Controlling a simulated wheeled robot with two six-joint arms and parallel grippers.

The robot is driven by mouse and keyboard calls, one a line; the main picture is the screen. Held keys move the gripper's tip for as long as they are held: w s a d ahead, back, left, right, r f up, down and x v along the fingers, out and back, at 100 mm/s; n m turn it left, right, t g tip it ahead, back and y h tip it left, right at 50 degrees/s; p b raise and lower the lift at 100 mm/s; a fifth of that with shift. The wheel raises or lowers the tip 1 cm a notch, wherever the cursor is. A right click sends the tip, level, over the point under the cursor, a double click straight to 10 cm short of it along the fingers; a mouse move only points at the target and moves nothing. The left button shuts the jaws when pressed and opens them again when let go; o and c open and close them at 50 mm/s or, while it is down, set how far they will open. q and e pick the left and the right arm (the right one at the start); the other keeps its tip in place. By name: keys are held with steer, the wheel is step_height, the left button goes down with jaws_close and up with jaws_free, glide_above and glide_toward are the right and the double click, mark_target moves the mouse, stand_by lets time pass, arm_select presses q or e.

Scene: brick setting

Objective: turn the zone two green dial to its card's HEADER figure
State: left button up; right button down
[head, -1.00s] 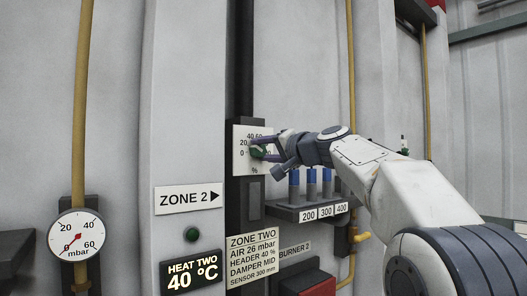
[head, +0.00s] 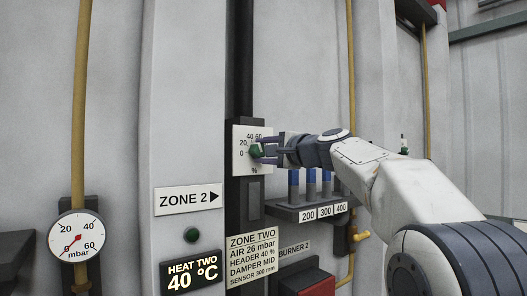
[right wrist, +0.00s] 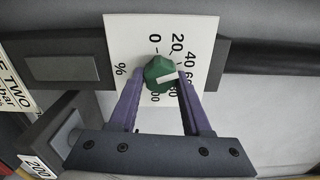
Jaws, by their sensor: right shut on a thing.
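The green dial (head: 256,151) sits on a white percent scale plate (head: 240,167) on the dark wall column. My right gripper (head: 259,149) is shut on the dial. In the right wrist view its two purple fingers are on either side of the dial (right wrist: 157,69). The dial's white mark points toward the 40 and 60 side of the scale; the exact figure is hard to read. The zone two card (head: 252,258) below reads AIR 26 mbar, HEADER 40 %, DAMPER MID, SENSOR 300 mm. My left gripper is not in view.
A shelf with blue-topped pegs (head: 311,213) marked 200, 300 and 400 stands just below my right gripper. A HEAT TWO display (head: 190,272) reads 40 °C. A round mbar gauge (head: 76,236) is at the left.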

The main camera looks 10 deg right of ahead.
steer(key=shift+f, duration=0.1)
stand_by(0.3)
steer(key=shift+c, duration=1.8)
jaws_free()
steer(key=b+v, duration=0.5)
steer(key=v, duration=0.5)
steer(key=shift+s+d, duration=0.15)
steer(key=shift+s, duration=0.05)
